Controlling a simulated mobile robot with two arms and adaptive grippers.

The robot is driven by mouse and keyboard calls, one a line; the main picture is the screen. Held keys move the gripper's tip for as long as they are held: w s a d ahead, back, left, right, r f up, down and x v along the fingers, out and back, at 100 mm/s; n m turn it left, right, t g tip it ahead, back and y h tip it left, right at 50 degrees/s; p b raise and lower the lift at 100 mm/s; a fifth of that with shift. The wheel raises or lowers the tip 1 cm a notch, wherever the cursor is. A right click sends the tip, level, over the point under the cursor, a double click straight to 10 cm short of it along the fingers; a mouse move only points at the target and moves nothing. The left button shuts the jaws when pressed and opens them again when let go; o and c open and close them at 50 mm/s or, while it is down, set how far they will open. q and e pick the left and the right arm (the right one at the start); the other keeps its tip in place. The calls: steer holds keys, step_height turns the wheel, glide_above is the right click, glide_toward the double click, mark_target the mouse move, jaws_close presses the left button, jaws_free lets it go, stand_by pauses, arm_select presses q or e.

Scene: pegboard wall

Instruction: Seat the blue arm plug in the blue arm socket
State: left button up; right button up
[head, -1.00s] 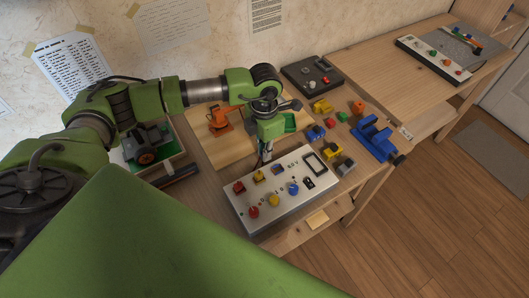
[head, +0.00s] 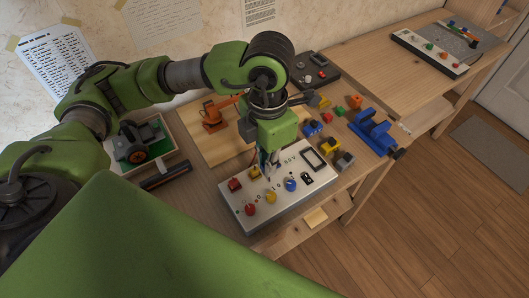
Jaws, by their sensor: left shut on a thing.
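The grey-white control panel (head: 291,210) lies on the workbench, with coloured parts on its top. A red part (head: 235,184) and a yellow part (head: 254,171) are in its back row. A red knob (head: 250,209), a yellow knob (head: 271,197) and a blue knob (head: 290,184) are in its front row. My left gripper (head: 268,172) points down over the panel's back row, right of the yellow part. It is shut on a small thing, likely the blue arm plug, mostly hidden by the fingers. The blue socket spot is covered by the gripper. My right gripper is not in view.
An orange toy arm (head: 213,115) stands on a wooden board behind the panel. A tray with a grey vehicle (head: 138,142) is to the left. Several coloured blocks and a blue vise (head: 373,133) are to the right. A second bench (head: 385,65) has free room.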

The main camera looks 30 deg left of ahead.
arm_select(q)
steer(key=shift+s+d+r, duration=0.15)
steer(key=shift+d+r, duration=0.05)
steer(key=shift+r, duration=0.05)
steer(key=w+p, duration=0.3)
steer(key=p, duration=0.1)
glide_above(279, 182)
steer(key=w+a, duration=0.3)
steer(key=w, duration=0.1)
steer(key=shift+a+f+p, duration=0.15)
steer(key=shift+f+p, duration=0.3)
steer(key=shift+f, duration=3.15)
steer(key=shift+b, duration=0.45)
steer(key=shift+f, duration=0.1)
steer(key=shift+f+b, duration=0.35)
steer(key=shift+b, duration=0.1)
steer(key=shift+f+b, duration=0.5)
